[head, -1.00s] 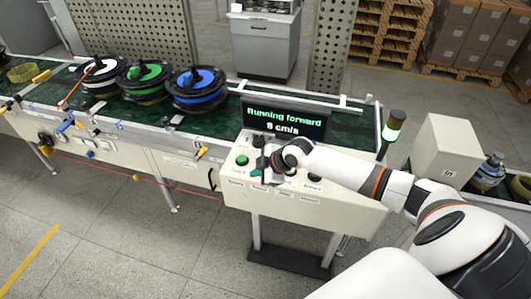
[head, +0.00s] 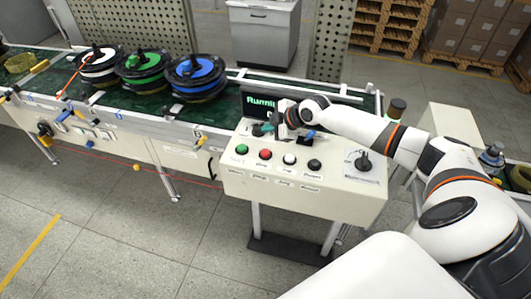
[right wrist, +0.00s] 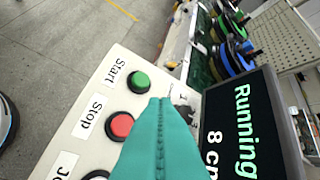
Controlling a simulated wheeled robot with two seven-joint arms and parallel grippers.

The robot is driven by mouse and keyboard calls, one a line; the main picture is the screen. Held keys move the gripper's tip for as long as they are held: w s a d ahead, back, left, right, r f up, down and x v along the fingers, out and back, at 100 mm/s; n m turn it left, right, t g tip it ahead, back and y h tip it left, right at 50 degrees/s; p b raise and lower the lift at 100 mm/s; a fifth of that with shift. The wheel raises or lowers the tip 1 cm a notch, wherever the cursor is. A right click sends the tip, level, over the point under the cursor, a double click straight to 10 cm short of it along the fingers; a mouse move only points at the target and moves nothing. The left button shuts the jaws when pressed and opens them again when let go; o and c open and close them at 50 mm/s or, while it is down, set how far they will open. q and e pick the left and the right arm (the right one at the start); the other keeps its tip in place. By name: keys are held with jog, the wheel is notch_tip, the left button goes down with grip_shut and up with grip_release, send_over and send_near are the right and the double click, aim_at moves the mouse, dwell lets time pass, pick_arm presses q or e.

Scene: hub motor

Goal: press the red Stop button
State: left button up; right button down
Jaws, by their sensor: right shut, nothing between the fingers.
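The red Stop button (head: 265,154) is on the sloped control panel (head: 300,185), between the green Start button (head: 242,149) and a white button (head: 289,159). The right wrist view shows the red button (right wrist: 121,126) beside my fingers, uncovered, with the label "Stop" next to it. My right gripper (head: 259,129) is shut and empty. Its teal fingertips (right wrist: 160,100) are over the panel, behind the red button in the head view, near the display. They look apart from the button; the exact height is hard to tell. My left gripper is not in view.
The display (head: 258,102) reads "Running" in green, partly hidden by my right arm. A black button (head: 314,165) and a dark knob (head: 363,162) are to the right. A conveyor (head: 140,105) carries several reels behind the panel.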

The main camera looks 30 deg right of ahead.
aim_at(264, 151)
notch_tip(264, 151, down, 8)
jog(key=b, duration=0.5)
jog(key=shift+r, duration=0.15)
dwell(1.6)
jog(key=shift+f+b, duration=0.4)
jog(key=shift+b, duration=0.15)
jog(key=shift+f+b, duration=0.55)
jog(key=shift+f, duration=0.05)
dwell(0.5)
dwell(0.3)
jog(key=shift+r+p, duration=0.75)
jog(key=shift+r, duration=0.25)
jog(key=shift+r, duration=0.1)
notch_tip(264, 151, up, 5)
jog(key=p, duration=0.3)
jog(key=shift+p, duration=0.35)
